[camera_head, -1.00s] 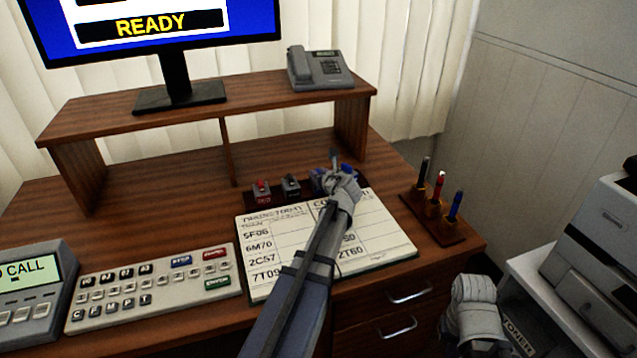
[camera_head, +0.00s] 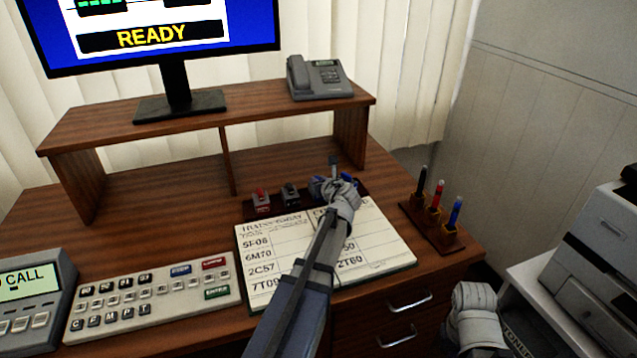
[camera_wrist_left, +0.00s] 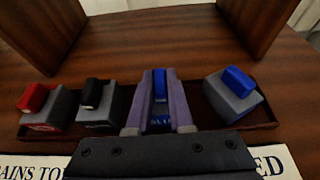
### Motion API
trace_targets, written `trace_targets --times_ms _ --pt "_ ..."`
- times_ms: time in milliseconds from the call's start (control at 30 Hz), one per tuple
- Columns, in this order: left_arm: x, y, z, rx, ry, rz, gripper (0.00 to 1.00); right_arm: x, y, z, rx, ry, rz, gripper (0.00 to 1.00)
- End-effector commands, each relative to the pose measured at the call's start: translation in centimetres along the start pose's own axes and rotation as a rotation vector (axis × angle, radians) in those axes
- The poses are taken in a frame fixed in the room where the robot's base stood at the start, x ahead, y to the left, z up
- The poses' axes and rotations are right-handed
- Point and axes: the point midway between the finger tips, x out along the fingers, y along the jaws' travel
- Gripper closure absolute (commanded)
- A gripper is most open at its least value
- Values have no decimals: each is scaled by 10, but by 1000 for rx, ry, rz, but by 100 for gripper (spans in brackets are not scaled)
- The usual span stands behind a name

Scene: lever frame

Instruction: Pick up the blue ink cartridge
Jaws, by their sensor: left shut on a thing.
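A dark tray (camera_wrist_left: 262,143) on the desk holds a row of small ink cartridges. In the left wrist view they are a red-topped one (camera_wrist_left: 40,103), a black-topped one (camera_wrist_left: 98,104) and blue-topped ones. My left gripper (camera_wrist_left: 160,105) is shut on a blue ink cartridge (camera_wrist_left: 160,86), third in the row, with a finger on each side. I cannot tell whether it touches the tray floor. Another blue-topped cartridge (camera_wrist_left: 236,95) stands just right of it, apart. In the head view my left gripper (camera_head: 334,178) partly hides these. My right gripper (camera_head: 475,312) is low at the right, its jaws unclear.
A paper timetable board (camera_head: 280,255) lies in front of the tray. A pen holder (camera_head: 440,232) stands to the right, a keypad (camera_head: 155,292) to the left. A wooden riser (camera_head: 210,118) with a telephone (camera_head: 318,78) is behind. A printer (camera_head: 600,265) is far right.

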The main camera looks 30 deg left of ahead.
Motion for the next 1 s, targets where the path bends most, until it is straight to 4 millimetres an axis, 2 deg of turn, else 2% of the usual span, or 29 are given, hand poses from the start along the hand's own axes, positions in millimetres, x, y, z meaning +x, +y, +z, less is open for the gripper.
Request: trace_targets --times_ms 600,700,1000 --pt "-33 0 79 0 0 0 100 -85 8 5 0 0 0 100" --pt "-36 0 87 0 0 0 100 -93 9 6 0 0 0 100" --pt "-38 0 93 0 0 0 100 -100 10 6 0 0 0 100"
